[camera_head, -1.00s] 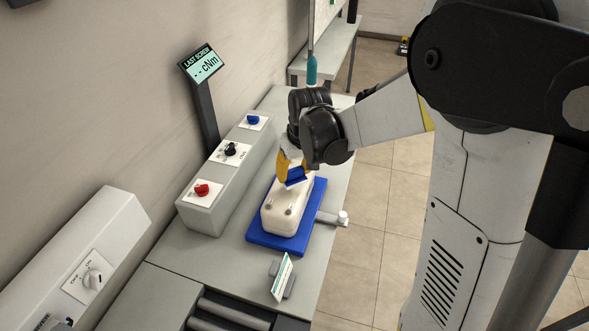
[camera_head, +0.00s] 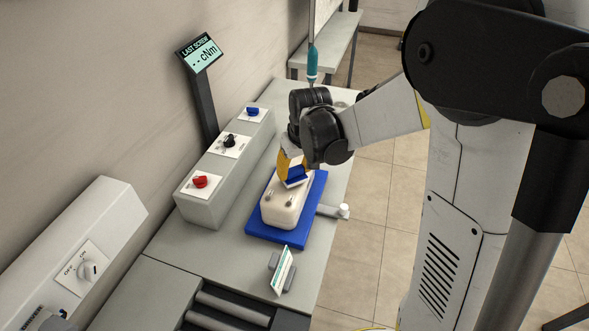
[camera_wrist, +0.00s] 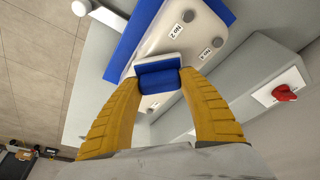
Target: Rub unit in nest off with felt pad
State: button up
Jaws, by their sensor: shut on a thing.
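The unit (camera_head: 285,213) is a cream block with small metal studs on top. My gripper (camera_head: 293,168) has yellow fingers and is shut on the felt pad (camera_head: 297,175), a blue block with a pale underside. The wrist view shows the pad (camera_wrist: 159,77) between the fingertips, over the unit's face. The pad appears to be at the unit's top, but I cannot tell whether they touch.
A grey control box (camera_head: 215,195) with red, black and blue knobs stands left of the nest. A screen on a post (camera_head: 200,54) reads "LAST SCREW -- cNm". A small sign (camera_head: 282,270) and rollers (camera_head: 232,309) are in front. A teal screwdriver (camera_head: 312,66) hangs above.

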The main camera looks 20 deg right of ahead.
jog(key=shift+f+b, duration=0.5)
jog(key=shift+f, duration=0.15)
dwell(0.3)
jog(key=shift+w+a+r, duration=0.1)
jog(key=shift+w+a, duration=0.5)
jog(key=shift+a, duration=0.25)
jog(key=shift+w+a, duration=0.55)
jog(key=shift+a, duration=0.2)
jog(key=shift+s+d, duration=0.5)
jog(key=shift+d, duration=0.2)
jog(key=shift+s+d, duration=0.7)
jog(key=shift+d, duration=0.25)
jog(key=shift+r, duration=0.1)
